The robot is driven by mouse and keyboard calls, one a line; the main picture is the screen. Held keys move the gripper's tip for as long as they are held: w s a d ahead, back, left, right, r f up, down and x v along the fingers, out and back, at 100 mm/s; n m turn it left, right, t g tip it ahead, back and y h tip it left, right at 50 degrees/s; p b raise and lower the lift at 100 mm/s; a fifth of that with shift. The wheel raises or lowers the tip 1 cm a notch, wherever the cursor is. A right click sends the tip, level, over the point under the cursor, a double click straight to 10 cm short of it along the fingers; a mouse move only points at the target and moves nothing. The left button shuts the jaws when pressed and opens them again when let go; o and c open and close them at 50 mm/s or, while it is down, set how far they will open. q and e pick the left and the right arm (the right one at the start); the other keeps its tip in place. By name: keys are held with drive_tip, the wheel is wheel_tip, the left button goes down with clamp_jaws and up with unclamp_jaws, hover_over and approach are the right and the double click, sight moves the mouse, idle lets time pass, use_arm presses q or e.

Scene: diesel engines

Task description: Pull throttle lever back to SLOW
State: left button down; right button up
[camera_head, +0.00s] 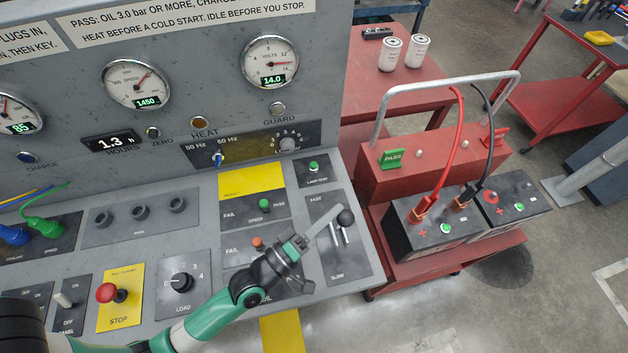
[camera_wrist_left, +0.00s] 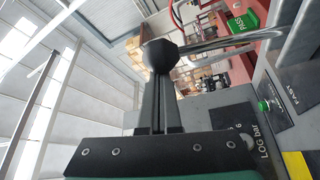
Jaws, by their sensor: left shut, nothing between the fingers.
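The throttle lever has a black ball knob (camera_head: 346,217) and a pale metal rod. It stands in the slotted panel (camera_head: 342,262) marked FAST at the far end and SLOW at the near end, with its knob toward the upper part. My left gripper (camera_head: 333,214) is shut and empty, its fingertips close beside the knob on its left. In the left wrist view the shut dark fingers (camera_wrist_left: 158,108) point at the knob (camera_wrist_left: 160,55), which overlaps their tips; I cannot tell whether they touch. My right gripper is not in view.
A LOAD dial (camera_head: 181,283), a red STOP button (camera_head: 107,292) and small toggles are left of my arm. A green LAMP TEST button (camera_head: 313,166) is just above the throttle panel. Batteries (camera_head: 435,235) on a red cart stand right of the console.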

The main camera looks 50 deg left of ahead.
use_arm(q)
drive_tip(key=shift+s+d+f+m+t+h+b, duration=0.15)
drive_tip(key=shift+d+m+h+b, duration=0.05)
drive_tip(key=shift+d+m, duration=0.15)
drive_tip(key=shift+s+d+f+m+t+h+b, duration=0.15)
drive_tip(key=shift+d+m+h, duration=0.05)
drive_tip(key=shift+d+m, duration=0.15)
drive_tip(key=shift+s+d+f+m+t+h+b, duration=0.2)
drive_tip(key=shift+s+d+m+h+b, duration=0.1)
drive_tip(key=shift+d+m+b, duration=0.3)
drive_tip(key=shift+s+d+f+m+t+h+b, duration=0.2)
drive_tip(key=shift+s+d+m+b, duration=0.15)
drive_tip(key=shift+d+m, duration=0.35)
drive_tip(key=shift+s+d+f+m+t+h+b, duration=0.25)
drive_tip(key=shift+d+m+b, duration=0.25)
drive_tip(key=shift+m, duration=0.3)
drive_tip(key=shift+r, duration=0.1)
